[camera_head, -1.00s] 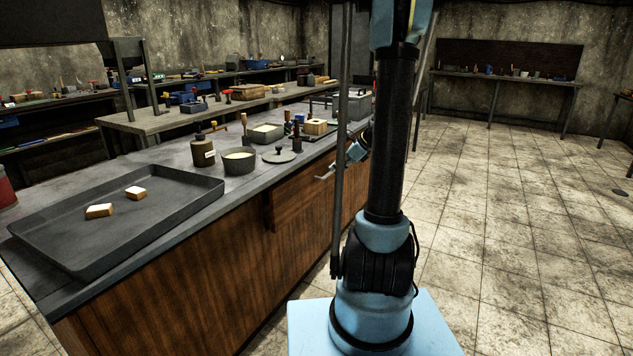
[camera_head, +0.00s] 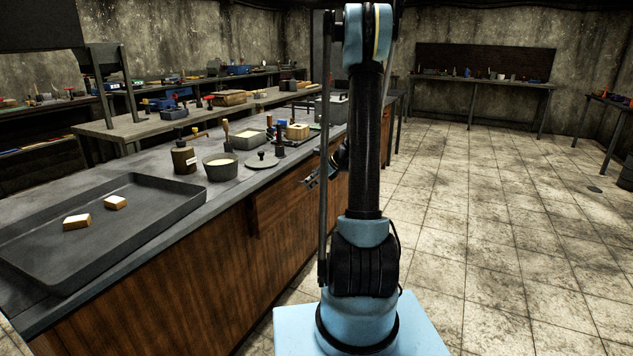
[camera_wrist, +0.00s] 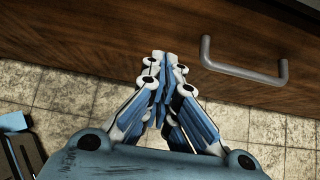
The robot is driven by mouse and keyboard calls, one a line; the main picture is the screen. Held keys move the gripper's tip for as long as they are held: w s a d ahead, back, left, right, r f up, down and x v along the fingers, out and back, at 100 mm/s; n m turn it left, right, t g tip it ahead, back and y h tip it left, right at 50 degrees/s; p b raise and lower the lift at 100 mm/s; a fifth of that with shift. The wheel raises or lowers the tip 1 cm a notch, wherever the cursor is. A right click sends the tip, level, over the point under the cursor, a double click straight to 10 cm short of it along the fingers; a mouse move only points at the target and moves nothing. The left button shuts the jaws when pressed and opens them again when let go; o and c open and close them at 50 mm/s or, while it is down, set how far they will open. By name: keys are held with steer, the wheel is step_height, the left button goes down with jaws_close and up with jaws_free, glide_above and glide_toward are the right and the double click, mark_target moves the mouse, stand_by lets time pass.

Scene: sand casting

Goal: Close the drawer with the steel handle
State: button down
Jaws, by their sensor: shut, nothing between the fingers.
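The steel handle (camera_wrist: 245,68) is a grey U-shaped bar on a brown wooden drawer front (camera_wrist: 120,40) in the wrist view. My gripper (camera_wrist: 163,58) is shut and empty, with its blue and white fingers pointing at the wood. Its fingertips are left of the handle and not around it; whether they touch the wood I cannot tell. In the head view the drawer front (camera_head: 275,203) is on the bench's right side, and its near edge seems to stand out from the cabinet.
The bench top carries a dark tray (camera_head: 110,240) with two small blocks, a round pot (camera_head: 220,167), a brown canister (camera_head: 184,158) and several tools. Tiled floor (camera_head: 500,240) is clear to the right. Another table (camera_head: 480,82) stands at the far wall.

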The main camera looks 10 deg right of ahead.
mark_target(292, 190)
steer(key=shift+w+a+f, duration=0.25)
steer(key=shift+w+a, duration=0.5)
steer(key=shift+a, duration=0.3)
steer(key=shift+w+a+f, duration=0.25)
steer(key=shift+w+a, duration=0.5)
steer(key=shift+a, duration=0.25)
